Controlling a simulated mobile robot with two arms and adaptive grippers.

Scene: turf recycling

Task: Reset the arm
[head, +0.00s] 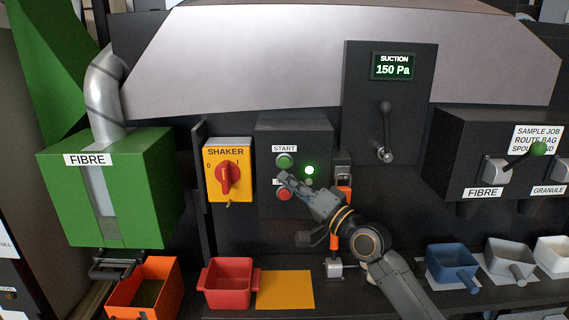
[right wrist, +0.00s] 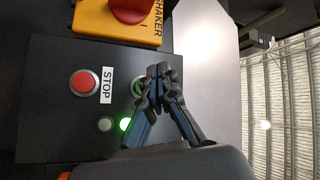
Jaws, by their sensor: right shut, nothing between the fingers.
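My right gripper (head: 287,182) is shut and empty in front of the start/stop panel (head: 265,140); it also shows in the right wrist view (right wrist: 164,72). In the head view its fingertips are close to the red stop button (head: 284,195) and partly cover the STOP label. In the right wrist view the fingers cover much of the green start button (right wrist: 138,87), while the stop button (right wrist: 85,83) is clear. I cannot tell if the fingers touch the panel. A green lamp (head: 309,170) is lit. My left gripper is not in view.
The yellow shaker box (head: 229,151) with a red knob stands left of the panel. The suction panel (head: 420,90) reads 150 Pa. A red bin (head: 229,300), a yellow mat (head: 285,291) and a blue scoop (head: 441,256) lie along the ledge below. A green FIBRE box (head: 150,150) is at left.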

